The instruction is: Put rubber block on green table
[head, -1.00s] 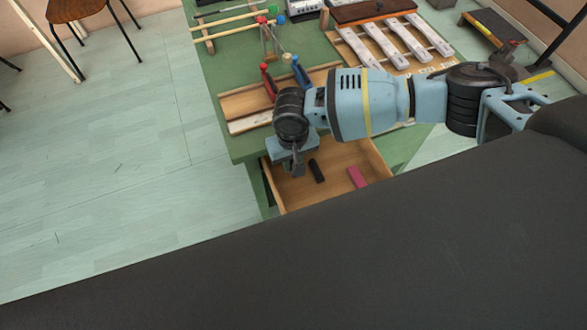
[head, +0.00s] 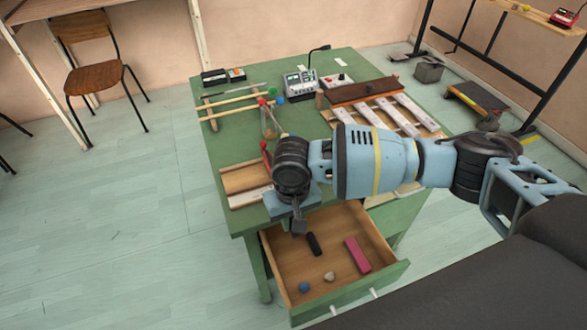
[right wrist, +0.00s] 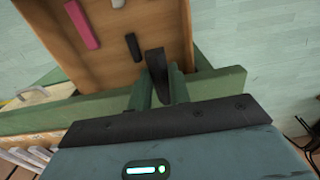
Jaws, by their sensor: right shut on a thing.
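My right gripper (right wrist: 158,85) is shut on a dark grey block, which I take to be the rubber block (right wrist: 156,68). In the head view the block (head: 299,227) hangs below the right gripper (head: 298,214), over the back left part of the open drawer (head: 270,262), close to the table's front edge. Whether it touches anything I cannot tell. The green table (head: 228,147) stands behind and around the drawer. My left gripper is not in view.
The drawer holds a black piece (head: 314,243), a pink block (head: 357,254), a blue ball (head: 304,287) and a pale lump (head: 328,276). Wooden bars (head: 400,117), mallets and small devices (head: 299,84) crowd the tabletop. Bare green patches lie among them.

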